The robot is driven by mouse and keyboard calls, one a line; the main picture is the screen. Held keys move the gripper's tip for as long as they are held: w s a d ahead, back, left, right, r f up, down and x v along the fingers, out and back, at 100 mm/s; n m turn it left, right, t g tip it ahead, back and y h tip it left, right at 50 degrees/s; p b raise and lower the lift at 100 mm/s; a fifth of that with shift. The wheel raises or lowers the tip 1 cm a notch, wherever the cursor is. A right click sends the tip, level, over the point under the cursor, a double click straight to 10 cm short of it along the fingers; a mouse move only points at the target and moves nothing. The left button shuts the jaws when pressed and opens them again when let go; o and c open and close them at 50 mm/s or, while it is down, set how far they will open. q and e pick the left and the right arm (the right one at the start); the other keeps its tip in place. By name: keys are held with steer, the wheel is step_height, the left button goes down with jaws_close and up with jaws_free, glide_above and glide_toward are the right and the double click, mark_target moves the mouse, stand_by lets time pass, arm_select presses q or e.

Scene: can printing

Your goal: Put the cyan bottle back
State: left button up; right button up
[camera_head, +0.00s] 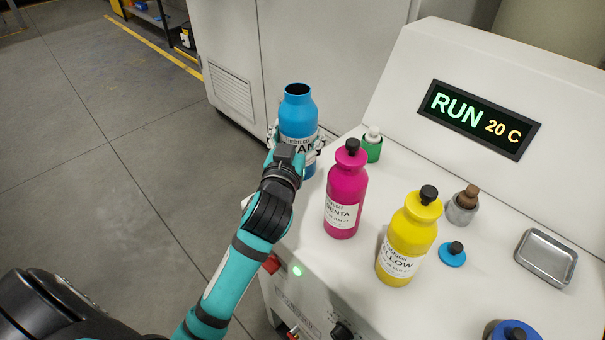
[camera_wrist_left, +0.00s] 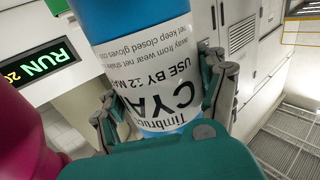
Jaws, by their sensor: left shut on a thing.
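The cyan bottle (camera_head: 298,112) is upright and has no cap, its dark mouth showing at the top. My left gripper (camera_head: 297,143) is shut around its label at the left edge of the white machine top. In the left wrist view the bottle (camera_wrist_left: 150,75) fills the middle, between the fingers of the gripper (camera_wrist_left: 165,105). Whether its base touches the machine top is hidden. A blue disc with a black knob (camera_head: 453,254), which looks like a loose cap, lies right of the yellow bottle. My right gripper is not in view.
The magenta bottle (camera_head: 346,190) and yellow bottle (camera_head: 409,238), both capped, stand on the machine top (camera_head: 490,200). A green small bottle (camera_head: 372,146), a grey pot with a brown brush (camera_head: 462,205), a metal tray (camera_head: 546,257) and a blue round thing (camera_head: 513,331) stand around. The display reads RUN 20 C.

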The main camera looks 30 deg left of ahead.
arm_select(q)
steer(key=f, duration=0.1)
steer(key=s+f, duration=0.1)
steer(key=f, duration=0.2)
steer(key=shift+s+d+f, duration=0.2)
steer(key=shift+s, duration=0.15)
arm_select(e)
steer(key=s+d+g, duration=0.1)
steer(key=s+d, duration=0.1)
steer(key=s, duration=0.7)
arm_select(q)
steer(key=f, duration=0.3)
steer(key=shift+w, duration=0.25)
steer(key=shift+f+b, duration=0.3)
steer(key=shift+f, duration=0.1)
steer(key=o, duration=1.4)
steer(key=shift+f, duration=0.1)
steer(key=o, duration=0.3)
steer(key=shift+s, duration=0.3)
steer(key=b+v, duration=0.3)
steer(key=v, duration=0.7)
steer(key=shift+s+d, duration=0.1)
steer(key=shift+s, duration=0.2)
steer(key=shift+s+d, duration=0.1)
steer(key=shift+s, duration=0.3)
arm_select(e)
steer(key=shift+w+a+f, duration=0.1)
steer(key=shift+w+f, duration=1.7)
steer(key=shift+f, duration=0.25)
